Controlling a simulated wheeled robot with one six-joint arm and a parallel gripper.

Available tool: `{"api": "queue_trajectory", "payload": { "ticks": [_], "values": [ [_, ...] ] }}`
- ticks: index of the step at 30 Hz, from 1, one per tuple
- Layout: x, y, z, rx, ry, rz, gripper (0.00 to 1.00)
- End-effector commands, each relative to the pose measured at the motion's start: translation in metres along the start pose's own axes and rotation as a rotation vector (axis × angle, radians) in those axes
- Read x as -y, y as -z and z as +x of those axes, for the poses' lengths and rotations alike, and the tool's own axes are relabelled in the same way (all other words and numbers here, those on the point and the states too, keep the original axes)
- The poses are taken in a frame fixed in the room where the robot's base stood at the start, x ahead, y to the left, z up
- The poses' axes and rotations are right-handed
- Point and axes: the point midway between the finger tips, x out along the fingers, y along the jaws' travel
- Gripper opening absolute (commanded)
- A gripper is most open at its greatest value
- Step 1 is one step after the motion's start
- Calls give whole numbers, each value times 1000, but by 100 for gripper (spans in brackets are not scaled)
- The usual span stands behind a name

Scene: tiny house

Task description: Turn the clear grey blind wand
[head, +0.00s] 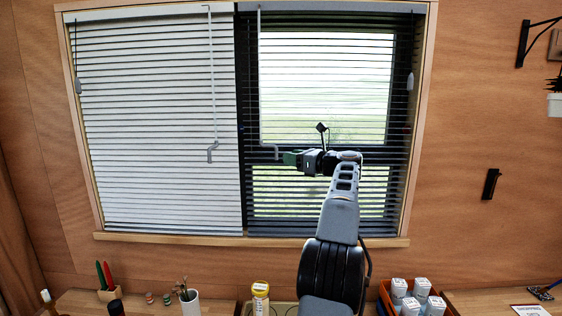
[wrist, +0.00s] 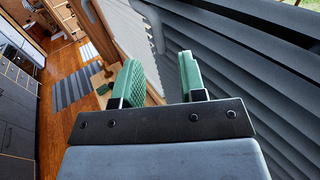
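Two thin grey wands with cranked lower ends hang in front of the window blinds. One wand (head: 260,80) hangs at the left edge of the dark blind on the right; its lower end is just left of my gripper. The other wand (head: 212,100) hangs in front of the white blind on the left. My gripper (head: 289,158) points left, close to the right wand's lower end. In the wrist view my green-padded fingers (wrist: 160,80) are apart with nothing between them. A pale grey rod-like piece (wrist: 157,28), probably the wand, shows beyond the gap.
The dark slatted blind (head: 390,100) is close beside my gripper. The wooden sill (head: 150,240) runs below both blinds. A yellow-capped jar (head: 260,298), a white cup (head: 189,303) and an orange crate (head: 385,297) with white-lidded containers stand on the counter below.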

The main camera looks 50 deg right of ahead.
Motion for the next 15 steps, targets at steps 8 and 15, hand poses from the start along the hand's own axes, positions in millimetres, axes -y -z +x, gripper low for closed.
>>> {"api": "queue_trajectory", "payload": {
  "ticks": [8, 15],
  "values": [
    [0, 1, -50, 1, 2, 0, 38],
    [0, 0, -70, 1, 0, 1, 38]
  ]
}}
